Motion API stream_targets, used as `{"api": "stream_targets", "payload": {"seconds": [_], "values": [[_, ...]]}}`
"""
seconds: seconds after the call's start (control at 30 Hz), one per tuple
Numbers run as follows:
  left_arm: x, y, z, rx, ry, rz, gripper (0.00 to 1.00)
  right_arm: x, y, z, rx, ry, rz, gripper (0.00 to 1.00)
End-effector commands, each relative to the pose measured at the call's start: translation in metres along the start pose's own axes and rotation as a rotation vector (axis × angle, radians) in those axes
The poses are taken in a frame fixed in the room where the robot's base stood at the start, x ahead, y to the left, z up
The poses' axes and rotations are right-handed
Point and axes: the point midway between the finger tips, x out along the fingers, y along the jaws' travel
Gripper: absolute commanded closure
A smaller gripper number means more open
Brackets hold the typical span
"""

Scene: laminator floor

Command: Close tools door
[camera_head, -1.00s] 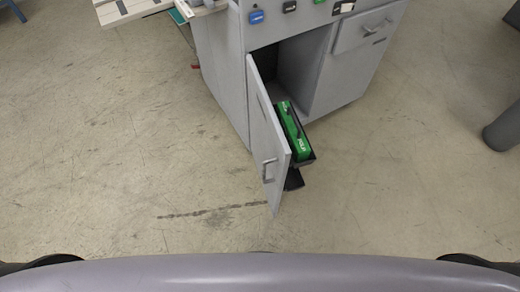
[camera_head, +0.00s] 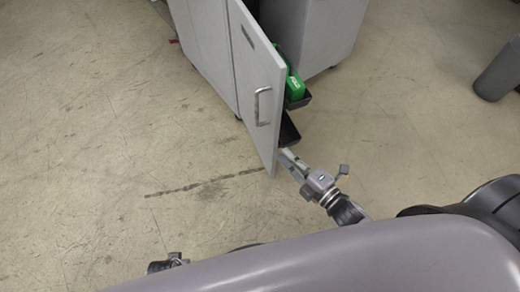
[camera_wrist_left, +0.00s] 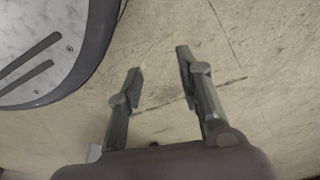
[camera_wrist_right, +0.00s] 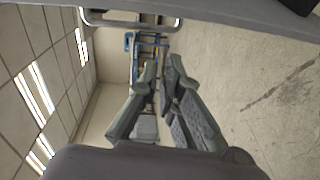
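The tools door (camera_head: 254,85) is a flat grey panel with a metal handle (camera_head: 262,105). It stands swung open from the grey cabinet (camera_head: 202,50), jutting towards me. My right gripper (camera_head: 287,158) is at the door's lower free edge, on the inner side. Whether it touches the door is unclear. The right wrist view (camera_wrist_right: 161,72) shows its fingers close together with a narrow empty gap; the door's grey edge and handle (camera_wrist_right: 130,20) cross the top. My left gripper (camera_wrist_left: 158,68) is open and empty above the floor; only a bit of it shows low in the head view.
A green case (camera_head: 295,88) sits in a dark tray inside the cabinet, behind the door, with another dark tray (camera_head: 288,130) below. A grey cylindrical object (camera_head: 498,72) stands at far right. The floor left of the door is clear.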

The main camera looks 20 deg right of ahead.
Motion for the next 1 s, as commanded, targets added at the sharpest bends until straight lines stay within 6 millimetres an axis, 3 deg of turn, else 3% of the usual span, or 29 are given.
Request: {"api": "stream_targets", "payload": {"seconds": [0.1, 0.27, 0.73, 0.8, 1.0], "values": [[0.001, 0.000, -0.007, -0.001, 0.007, -0.001, 0.67, 0.001, 0.020, -0.010, -0.088, 0.042, 0.065, 1.00], [-0.003, -0.001, -0.009, -0.002, 0.009, -0.001, 0.67, 0.012, 0.029, -0.014, -0.109, 0.052, 0.082, 1.00], [-0.012, -0.001, -0.018, -0.003, 0.016, -0.002, 0.67, 0.105, 0.035, -0.018, -0.103, 0.049, 0.080, 1.00], [-0.013, -0.001, -0.019, -0.003, 0.016, -0.002, 0.67, 0.097, 0.034, -0.003, -0.107, 0.048, 0.073, 1.00], [-0.013, -0.002, -0.018, -0.003, 0.015, -0.003, 0.67, 0.091, 0.036, 0.016, -0.103, 0.048, 0.075, 1.00]]}}
